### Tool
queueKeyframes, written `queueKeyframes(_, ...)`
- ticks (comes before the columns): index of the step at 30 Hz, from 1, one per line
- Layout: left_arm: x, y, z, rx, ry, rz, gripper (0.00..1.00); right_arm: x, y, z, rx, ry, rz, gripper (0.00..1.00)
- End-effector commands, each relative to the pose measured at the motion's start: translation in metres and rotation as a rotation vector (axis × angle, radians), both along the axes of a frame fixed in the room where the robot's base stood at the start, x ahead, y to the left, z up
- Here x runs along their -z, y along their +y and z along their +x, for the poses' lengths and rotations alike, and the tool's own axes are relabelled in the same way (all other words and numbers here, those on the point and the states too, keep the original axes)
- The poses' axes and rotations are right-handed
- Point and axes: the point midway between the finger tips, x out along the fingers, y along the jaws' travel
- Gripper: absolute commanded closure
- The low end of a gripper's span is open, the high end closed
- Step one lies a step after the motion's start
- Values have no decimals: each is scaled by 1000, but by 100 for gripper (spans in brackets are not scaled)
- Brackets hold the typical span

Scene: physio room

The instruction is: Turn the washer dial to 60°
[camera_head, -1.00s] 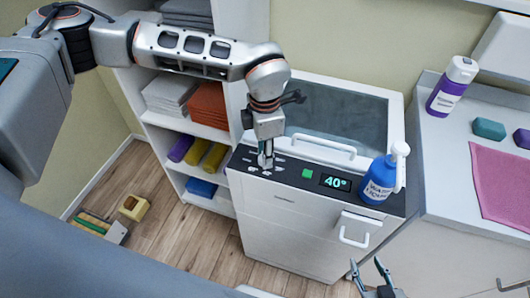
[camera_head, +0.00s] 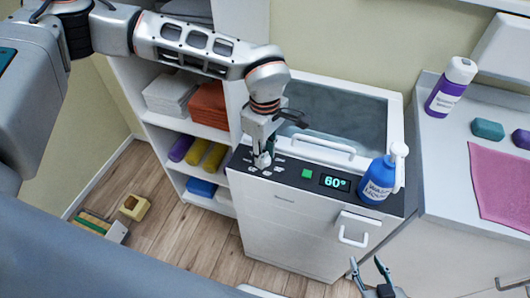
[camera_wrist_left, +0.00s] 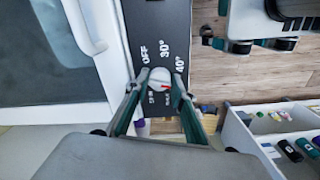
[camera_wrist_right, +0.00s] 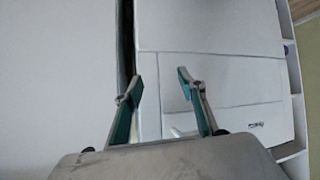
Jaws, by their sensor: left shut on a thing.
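The washer (camera_head: 285,215) stands in the middle of the head view, with a dark control strip along its top front edge. My left gripper (camera_head: 263,160) is shut on the white dial at the left end of the strip. In the left wrist view the dial (camera_wrist_left: 160,76) sits between the fingertips, with a red mark on it. The labels OFF, 30° and 40° show around it; other labels are partly hidden by the fingers. My right gripper (camera_head: 370,268) is open and empty, low in front of the washer; it also shows in the right wrist view (camera_wrist_right: 158,85).
A green button (camera_head: 307,174) sits beside the display. Shelves with towels (camera_head: 209,104) and rolls stand left. A counter with a purple bottle (camera_head: 450,87) and pink towel (camera_head: 502,184) is right.

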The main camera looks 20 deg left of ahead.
Motion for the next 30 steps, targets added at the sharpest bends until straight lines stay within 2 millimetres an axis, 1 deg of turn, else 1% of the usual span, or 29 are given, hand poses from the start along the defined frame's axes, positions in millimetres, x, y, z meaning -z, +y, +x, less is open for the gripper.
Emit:
queueKeyframes(4, 0, 0, 0, 71, 0, 1, 97, -1, 0, 0, 0, 0, 0, 60)
queueKeyframes(10, 0, 0, 0, 127, 0, 1, 97, -2, 0, 0, 0, -1, 0, 60)
queueKeyframes(25, 0, 0, 0, 144, 0, 1, 97, -2, 0, 0, 0, -1, 0, 60)
queueKeyframes(26, 0, 0, 0, 144, 0, 1, 73, -2, 0, 0, 0, -1, 0, 60)
queueKeyframes(27, 0, 0, 0, 144, 0, 1, 63, -2, 0, 0, 0, -1, 0, 60)
queueKeyframes(28, 0, 0, 0, 144, 0, 1, 59, -2, 0, 0, 0, -1, 0, 60)
queueKeyframes(30, 0, 0, 0, 144, 0, 1, 59, -2, 0, 0, 0, -1, 0, 60)
